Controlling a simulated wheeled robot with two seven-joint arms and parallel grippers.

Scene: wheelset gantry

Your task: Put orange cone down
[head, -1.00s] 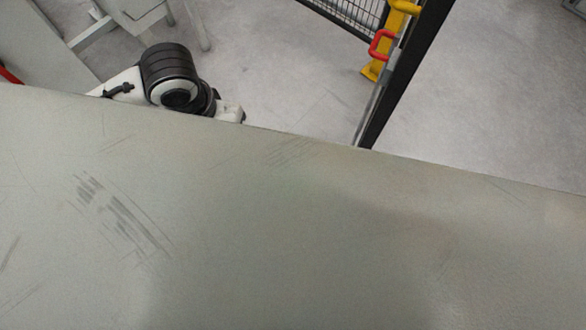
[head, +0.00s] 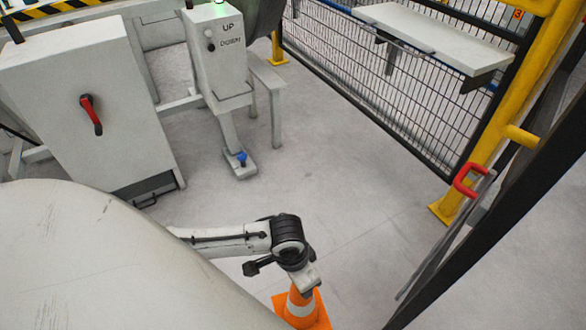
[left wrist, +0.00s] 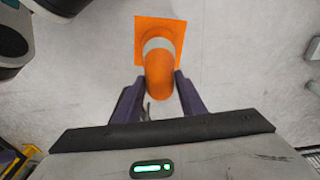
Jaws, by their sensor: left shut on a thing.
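The orange cone (head: 300,311) with a white band is at the bottom of the head view, its square base partly cut off by the frame edge. My left gripper (head: 304,284) is at the cone's top. In the left wrist view the cone (left wrist: 160,68) points toward the camera, with its square orange base beyond. The dark fingers of my left gripper (left wrist: 160,80) are on both sides of the cone's upper part, shut on it. I cannot tell whether the base touches the floor. My right gripper is not in view.
Open grey floor (head: 340,200) lies around the cone. A grey cabinet (head: 85,100) with a red handle and an UP/DOWN control post (head: 220,60) stand at the left. A mesh fence (head: 370,85), a yellow post (head: 500,110) and a dark-framed door with a red handle (head: 468,181) are at the right.

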